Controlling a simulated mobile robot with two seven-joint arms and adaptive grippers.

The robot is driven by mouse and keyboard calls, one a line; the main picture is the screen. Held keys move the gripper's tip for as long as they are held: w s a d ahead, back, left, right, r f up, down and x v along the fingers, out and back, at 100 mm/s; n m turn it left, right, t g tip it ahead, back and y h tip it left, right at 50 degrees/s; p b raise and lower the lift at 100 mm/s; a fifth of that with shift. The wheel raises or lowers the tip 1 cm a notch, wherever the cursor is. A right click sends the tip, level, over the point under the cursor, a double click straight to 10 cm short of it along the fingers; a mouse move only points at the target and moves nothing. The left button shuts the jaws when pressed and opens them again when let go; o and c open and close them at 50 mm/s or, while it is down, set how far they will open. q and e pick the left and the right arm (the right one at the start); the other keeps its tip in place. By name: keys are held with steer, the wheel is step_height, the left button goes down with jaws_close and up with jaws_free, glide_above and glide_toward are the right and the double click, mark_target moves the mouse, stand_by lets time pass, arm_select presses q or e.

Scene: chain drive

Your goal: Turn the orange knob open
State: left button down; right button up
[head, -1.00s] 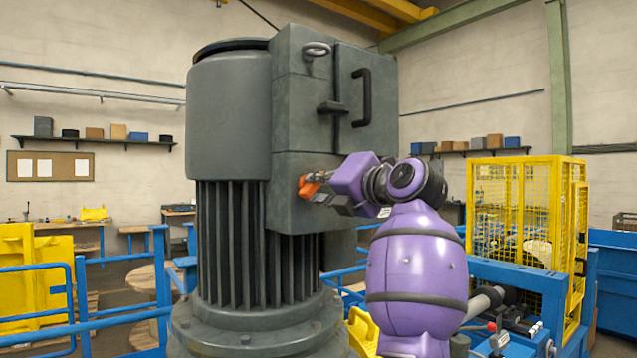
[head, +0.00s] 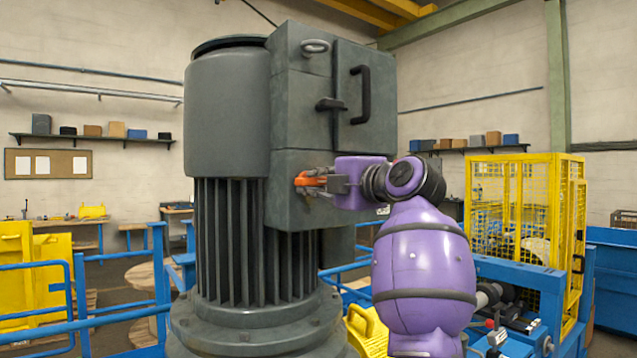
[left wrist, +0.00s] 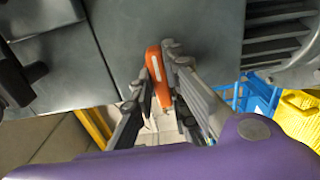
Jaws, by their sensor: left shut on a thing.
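The orange knob (head: 306,182) sits on the lower front face of the grey box on the motor housing. Its lever lies about level in the head view. My left gripper (head: 318,183), on the purple arm, is shut on it. In the left wrist view the orange knob (left wrist: 158,75) stands between the two fingers of my left gripper (left wrist: 155,82), one along each side. The fingers cover part of the knob's sides. My right gripper is not in view.
Above the knob, the grey cabinet door (head: 350,70) carries a black handle (head: 362,95) and a latch (head: 331,104). The finned motor (head: 245,240) stands below left. Blue railings (head: 90,318) and a yellow cage (head: 510,200) stand around.

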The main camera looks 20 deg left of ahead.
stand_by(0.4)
arm_select(q)
steer(key=c, duration=1.7)
jaws_free()
steer(key=shift+d, duration=0.1)
steer(key=v, duration=1.2)
